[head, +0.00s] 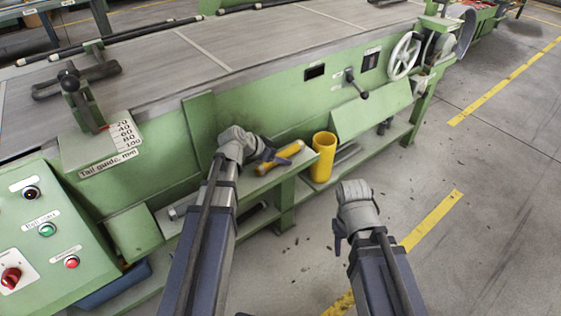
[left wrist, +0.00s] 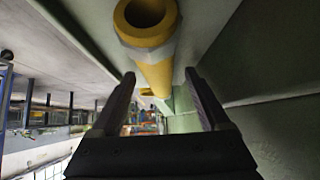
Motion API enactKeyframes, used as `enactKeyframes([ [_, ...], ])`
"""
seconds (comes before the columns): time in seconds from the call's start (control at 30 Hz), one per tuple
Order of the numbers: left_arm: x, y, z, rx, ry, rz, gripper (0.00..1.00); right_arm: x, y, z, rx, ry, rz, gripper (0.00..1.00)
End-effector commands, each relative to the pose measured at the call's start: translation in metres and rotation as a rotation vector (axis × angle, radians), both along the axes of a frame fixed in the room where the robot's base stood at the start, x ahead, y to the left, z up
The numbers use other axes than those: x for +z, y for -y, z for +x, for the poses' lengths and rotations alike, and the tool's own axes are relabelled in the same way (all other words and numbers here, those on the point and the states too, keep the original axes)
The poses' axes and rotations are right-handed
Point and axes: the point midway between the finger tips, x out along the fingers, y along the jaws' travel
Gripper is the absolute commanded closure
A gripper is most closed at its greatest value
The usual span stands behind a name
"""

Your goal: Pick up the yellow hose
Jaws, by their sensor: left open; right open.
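The yellow hose (head: 284,156) is a short tube with a grey band near one end, lying on a small green shelf beside the machine. In the left wrist view the hose (left wrist: 156,72) shows its open end and runs away between the lines of my two fingers. My left gripper (head: 262,150) is open and empty, close to the left end of the hose; whether it touches cannot be told. In the left wrist view its fingers (left wrist: 160,80) stand apart. My right gripper (head: 345,240) is over the floor, away from the hose; its fingers are small and partly hidden.
A lever (head: 357,84) and a handwheel (head: 404,56) project farther right. The floor (head: 480,210) at right is clear.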

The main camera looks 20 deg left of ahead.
Motion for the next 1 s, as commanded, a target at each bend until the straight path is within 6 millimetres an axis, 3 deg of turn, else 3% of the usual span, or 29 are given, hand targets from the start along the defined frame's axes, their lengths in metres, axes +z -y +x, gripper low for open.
enactKeyframes([
  [0.13,0.0013,-0.0001,-0.0005,0.000,0.000,0.000,0.23,0.0013,0.0000,0.0000,0.000,0.000,0.000,0.50],
  [0.8,0.0013,-0.0002,-0.0007,0.000,0.000,0.000,0.99,0.0013,0.0001,0.0000,0.000,0.000,0.000,0.50],
  [1.0,0.0012,-0.0003,-0.0008,0.000,0.000,0.000,1.00,0.0013,0.0000,0.0000,0.000,0.000,0.000,0.50],
])
